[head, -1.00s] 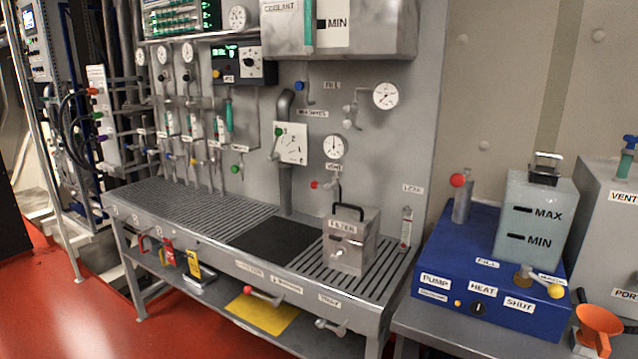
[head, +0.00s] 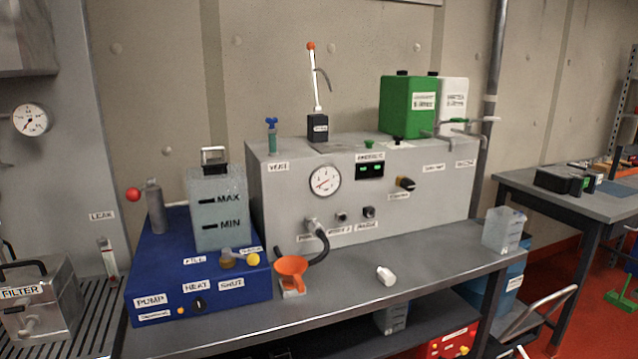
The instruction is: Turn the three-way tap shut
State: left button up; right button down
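The three-way tap (head: 229,260) is a small brass-coloured body on top of the blue pump unit (head: 160,262), in front of the tank marked MAX and MIN (head: 217,212). Its lever ends in a yellow ball (head: 252,259) and points to the right, towards the side of a small label that I cannot read for certain. The FILL label (head: 194,261) lies to the left of the tap. The SHUT label (head: 231,283) is below it, and the lever does not point at it. Neither of my grippers is in view.
An orange funnel (head: 291,267) stands right of the blue unit on the grey bench (head: 340,306). A grey machine (head: 420,200) with a gauge is behind it. A small white object (head: 386,276) lies on the bench. A red-knobbed cylinder (head: 155,208) stands at the unit's left.

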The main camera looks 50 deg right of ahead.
aim_at(253, 258)
jog(key=z, duration=1.65)
